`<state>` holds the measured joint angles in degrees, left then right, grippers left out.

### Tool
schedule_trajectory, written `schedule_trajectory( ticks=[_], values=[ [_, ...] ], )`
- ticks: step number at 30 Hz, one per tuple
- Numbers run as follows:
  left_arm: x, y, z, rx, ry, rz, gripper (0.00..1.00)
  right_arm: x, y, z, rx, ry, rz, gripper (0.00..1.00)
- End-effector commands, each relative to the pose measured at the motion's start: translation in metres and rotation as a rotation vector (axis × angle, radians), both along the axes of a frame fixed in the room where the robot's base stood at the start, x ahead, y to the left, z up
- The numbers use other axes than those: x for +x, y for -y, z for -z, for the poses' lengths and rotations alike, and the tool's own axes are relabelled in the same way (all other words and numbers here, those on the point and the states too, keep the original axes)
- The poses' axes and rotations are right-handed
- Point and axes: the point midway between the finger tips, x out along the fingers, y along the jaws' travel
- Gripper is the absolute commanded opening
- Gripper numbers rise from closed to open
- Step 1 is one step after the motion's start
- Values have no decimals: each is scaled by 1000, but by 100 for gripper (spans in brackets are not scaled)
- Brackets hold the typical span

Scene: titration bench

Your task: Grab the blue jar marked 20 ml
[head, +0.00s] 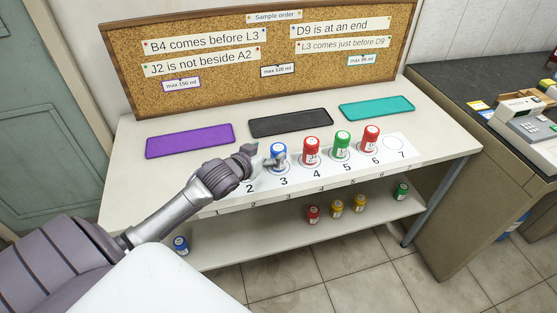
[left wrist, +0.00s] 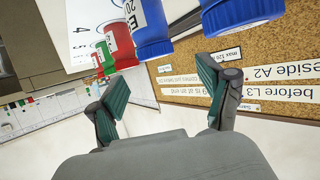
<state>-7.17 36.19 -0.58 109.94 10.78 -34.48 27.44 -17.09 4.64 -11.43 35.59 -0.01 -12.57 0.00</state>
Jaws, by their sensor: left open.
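A blue jar (head: 279,157) with a white label stands upright at place 3 of the numbered strip on the bench. My left gripper (head: 259,156) is just left of it, open, and hides place 2. In the left wrist view, a blue jar (left wrist: 151,42) beside the red one shows ahead between my open left fingers (left wrist: 164,86). A second blue jar (left wrist: 238,13) stands to its right there, cut by the frame's top edge. Another blue jar (head: 181,245) is on the lower shelf. My right gripper is not in view.
Red (head: 311,152), green (head: 342,146) and red (head: 371,139) jars stand at places 4 to 6; place 7 is empty. Purple (head: 190,140), black (head: 290,123) and teal (head: 377,108) mats lie behind, empty. A corkboard (head: 215,88) stands at the back. More jars are on the lower shelf.

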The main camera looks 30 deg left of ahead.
Motion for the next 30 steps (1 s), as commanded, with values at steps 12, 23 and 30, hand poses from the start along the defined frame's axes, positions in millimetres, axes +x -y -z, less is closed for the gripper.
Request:
schedule_trajectory(
  ticks=[12, 23, 30],
  values=[
    [40, 0, 20, 0, -1, 0, 79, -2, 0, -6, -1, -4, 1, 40],
    [60, 0, 31, 1, -1, 3, 79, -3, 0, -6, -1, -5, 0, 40],
    [60, 0, 31, 1, -1, 2, 54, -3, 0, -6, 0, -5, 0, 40]
  ],
)
